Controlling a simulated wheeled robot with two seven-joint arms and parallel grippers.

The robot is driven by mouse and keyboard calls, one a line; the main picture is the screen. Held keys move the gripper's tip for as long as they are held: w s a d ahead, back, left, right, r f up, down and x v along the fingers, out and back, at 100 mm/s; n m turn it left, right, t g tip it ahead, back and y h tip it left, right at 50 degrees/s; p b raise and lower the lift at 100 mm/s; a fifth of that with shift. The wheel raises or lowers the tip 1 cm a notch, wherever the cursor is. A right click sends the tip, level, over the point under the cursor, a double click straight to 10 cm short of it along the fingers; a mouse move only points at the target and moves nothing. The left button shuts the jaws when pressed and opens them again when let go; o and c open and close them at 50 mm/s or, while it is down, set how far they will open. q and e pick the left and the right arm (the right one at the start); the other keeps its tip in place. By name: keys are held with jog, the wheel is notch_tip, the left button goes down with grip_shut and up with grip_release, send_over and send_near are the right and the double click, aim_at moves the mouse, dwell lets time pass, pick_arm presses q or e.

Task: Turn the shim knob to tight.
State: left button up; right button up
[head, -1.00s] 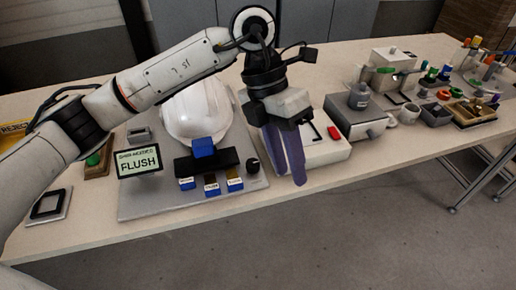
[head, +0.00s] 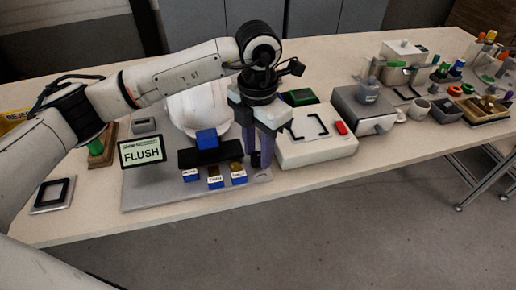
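The shim knob, a small black dial at the right of the grey fixture plate (head: 150,197) a second ago, is now hidden by my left gripper (head: 260,160). The gripper points down there with its purple fingers low over the plate's right side. Its fingertips are small and partly lost against the dark parts, so I cannot tell whether they are apart or touch the knob. A display (head: 142,151) on the plate reads FLUSH. A white helmet shell (head: 198,106) sits behind a black bar with a blue block (head: 206,139). My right gripper is not in view.
Several small blue labelled blocks (head: 215,182) stand along the plate's front. A white box with a red button (head: 341,128) is close to the right of my gripper. A green button (head: 97,147) stands at left. Cups, a grey machine (head: 362,110) and trays fill the right.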

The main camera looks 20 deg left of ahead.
pick_arm(q)
jog(key=shift+f, duration=0.1)
jog(key=c, duration=0.8)
jog(key=shift+o, duration=0.2)
